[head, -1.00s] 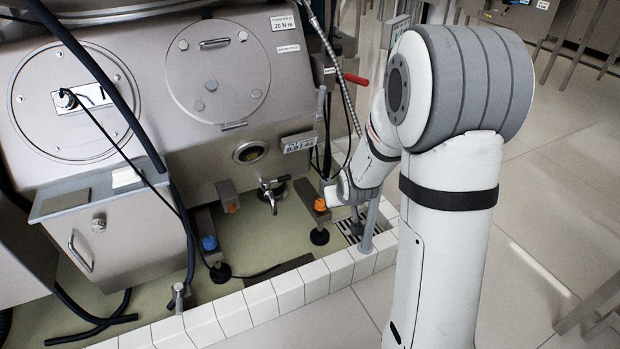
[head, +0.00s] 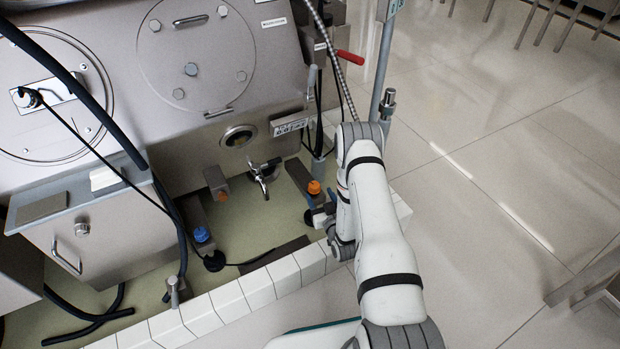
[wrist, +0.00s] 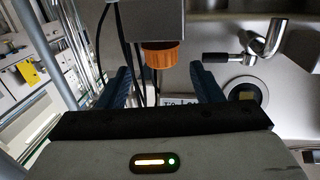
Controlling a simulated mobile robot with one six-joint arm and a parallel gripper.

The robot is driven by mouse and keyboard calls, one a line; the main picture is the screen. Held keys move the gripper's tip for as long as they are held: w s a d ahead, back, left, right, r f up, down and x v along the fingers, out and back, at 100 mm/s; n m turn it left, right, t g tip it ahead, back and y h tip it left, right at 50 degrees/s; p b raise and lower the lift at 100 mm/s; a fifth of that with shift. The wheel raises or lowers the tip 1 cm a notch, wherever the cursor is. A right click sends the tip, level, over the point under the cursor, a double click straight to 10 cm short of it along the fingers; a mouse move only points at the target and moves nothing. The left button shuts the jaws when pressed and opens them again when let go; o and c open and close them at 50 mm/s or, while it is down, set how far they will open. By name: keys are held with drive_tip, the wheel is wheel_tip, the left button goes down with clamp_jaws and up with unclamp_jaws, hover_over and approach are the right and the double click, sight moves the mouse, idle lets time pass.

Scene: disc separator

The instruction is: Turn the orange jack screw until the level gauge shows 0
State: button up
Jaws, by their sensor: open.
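The orange jack screw (head: 314,187) stands at the machine's front right corner in the head view. In the wrist view its ribbed orange head (wrist: 160,56) lies against a grey block, between my two dark blue fingers. My gripper (head: 314,214) is beside the screw in the head view, partly hidden by my arm. In the wrist view my gripper (wrist: 163,76) is open, with a gap between each finger and the orange head. A small display panel (head: 290,124) sits on the machine above the screw. Its reading is too small to make out, and I cannot tell whether it is the level gauge.
A blue-topped foot (head: 201,235) and another orange part (head: 222,196) are to the left. A tap (head: 262,175) and a round sight glass (head: 238,136) are nearby. A white tiled curb (head: 255,290) borders the green floor. A grey post (head: 384,60) stands right; open floor lies beyond.

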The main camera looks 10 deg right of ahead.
sight(312, 182)
drive_tip(key=shift+s+f, duration=0.1)
drive_tip(key=shift+f, duration=0.1)
drive_tip(key=shift+w+a, duration=0.1)
drive_tip(key=shift+w, duration=0.2)
drive_tip(key=w+b, duration=0.1)
drive_tip(key=w, duration=0.3)
drive_tip(key=w+a+b, duration=0.1)
drive_tip(key=w, duration=0.2)
drive_tip(key=shift+b, duration=0.35)
drive_tip(key=shift+a, duration=0.1)
drive_tip(key=c, duration=1)
